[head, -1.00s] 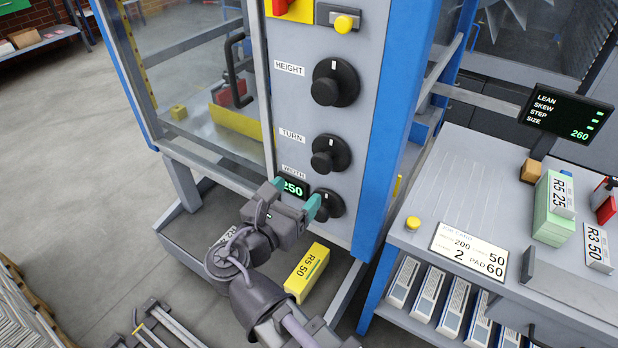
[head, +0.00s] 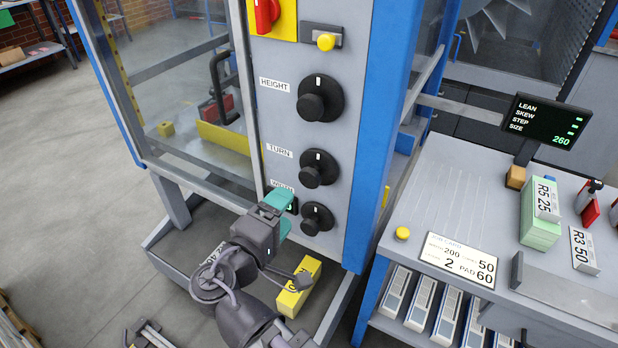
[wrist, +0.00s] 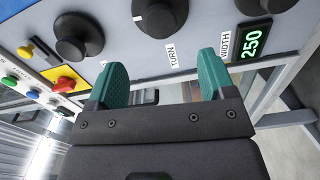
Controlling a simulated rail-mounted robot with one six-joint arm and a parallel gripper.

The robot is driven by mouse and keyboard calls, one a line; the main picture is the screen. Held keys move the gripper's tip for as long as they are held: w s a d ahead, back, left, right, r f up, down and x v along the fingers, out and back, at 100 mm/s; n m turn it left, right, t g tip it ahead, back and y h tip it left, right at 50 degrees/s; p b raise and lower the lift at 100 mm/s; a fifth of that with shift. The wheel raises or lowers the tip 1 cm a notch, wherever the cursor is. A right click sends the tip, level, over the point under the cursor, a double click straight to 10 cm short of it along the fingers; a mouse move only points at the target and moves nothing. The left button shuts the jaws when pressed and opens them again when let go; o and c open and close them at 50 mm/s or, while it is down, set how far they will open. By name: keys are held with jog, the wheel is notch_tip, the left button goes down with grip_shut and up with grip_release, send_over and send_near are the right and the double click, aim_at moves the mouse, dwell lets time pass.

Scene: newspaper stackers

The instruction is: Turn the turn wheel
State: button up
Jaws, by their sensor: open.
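The TURN wheel is a round black knob (head: 315,168) in the middle of the grey panel, under the HEIGHT knob (head: 315,98) and above the WIDTH knob (head: 317,218). In the wrist view the TURN knob (wrist: 159,16) is at the top, with its TURN label (wrist: 177,46) beside it. My gripper (head: 281,212) is open and empty, its teal fingers near the WIDTH display, below and left of the TURN knob in the head view. In the wrist view the fingers (wrist: 162,85) are spread apart and clear of the TURN knob. The gripper partly hides the WIDTH label and display in the head view.
A green 250 display (wrist: 252,42) sits by the WIDTH label. A red switch on yellow (head: 267,12) and a yellow button (head: 326,41) are at the panel's top. A yellow block (head: 299,287) lies below my gripper. A worktable (head: 395,228) stands at right.

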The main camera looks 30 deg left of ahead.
aim_at(308, 181)
jog(key=w, duration=1.1)
jog(key=shift+a, duration=0.35)
jog(key=shift+s, duration=0.1)
jog(key=c, duration=0.9)
jog(key=shift+n, duration=0.7)
jog(key=o, duration=0.9)
jog(key=s, duration=1)
jog(key=shift+s+d, duration=0.35)
jog(key=shift+s, duration=0.05)
